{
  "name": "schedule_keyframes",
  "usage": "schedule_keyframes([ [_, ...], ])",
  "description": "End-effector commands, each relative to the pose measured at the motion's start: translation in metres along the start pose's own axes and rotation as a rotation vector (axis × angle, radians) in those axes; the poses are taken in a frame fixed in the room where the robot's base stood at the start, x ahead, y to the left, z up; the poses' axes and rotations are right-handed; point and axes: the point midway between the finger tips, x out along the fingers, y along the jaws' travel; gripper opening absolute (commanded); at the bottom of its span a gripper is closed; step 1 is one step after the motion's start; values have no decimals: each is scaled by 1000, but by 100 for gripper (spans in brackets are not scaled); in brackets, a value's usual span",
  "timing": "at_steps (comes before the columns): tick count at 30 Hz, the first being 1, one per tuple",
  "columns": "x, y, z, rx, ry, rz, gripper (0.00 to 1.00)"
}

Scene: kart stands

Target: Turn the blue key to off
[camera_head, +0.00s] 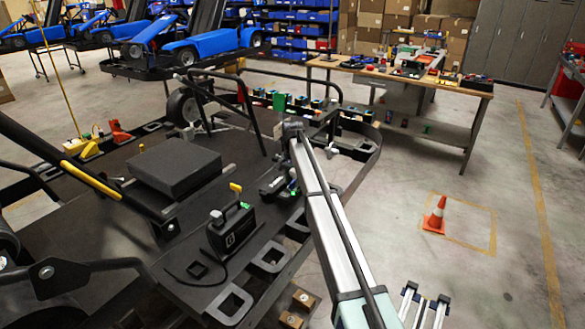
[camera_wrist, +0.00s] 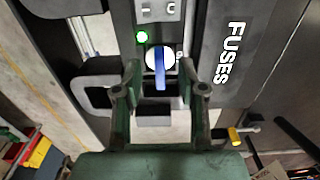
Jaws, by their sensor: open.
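The blue key (camera_wrist: 160,68) sits on a round white dial in a dark panel, in the upper middle of the wrist view. Its blue bar stands upright in that picture, reaching down past the dial's lower edge. My gripper (camera_wrist: 161,82) is open, with one finger on each side of the key and visible gaps to both. I cannot tell how far the fingertips are above the panel. In the head view my gripper (camera_head: 275,187) is low over the kart's deck edge; the key cannot be made out there.
White "FUSES" lettering (camera_wrist: 236,53) marks the panel right of the key. A yellow-tipped handle (camera_wrist: 235,136) shows lower right. In the head view, a black box with a handle (camera_head: 232,228) stands left of my gripper. An orange cone (camera_head: 435,215) stands on open floor at right.

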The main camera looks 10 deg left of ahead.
Motion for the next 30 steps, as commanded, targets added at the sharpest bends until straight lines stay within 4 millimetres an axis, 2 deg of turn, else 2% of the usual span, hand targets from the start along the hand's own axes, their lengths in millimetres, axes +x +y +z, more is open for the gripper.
schedule_keyframes([
  [6, 17, 0, 0, 0, 0, 0, 41],
  [17, 21, 0, 0, 0, 0, 0, 41],
  [18, 21, 0, 0, 0, 0, 0, 26],
  [20, 21, 0, 0, 0, 0, 0, 5],
  [21, 21, 0, 0, 0, 0, 0, 0],
  [30, 21, 0, 0, -41, 0, 0, 0],
])
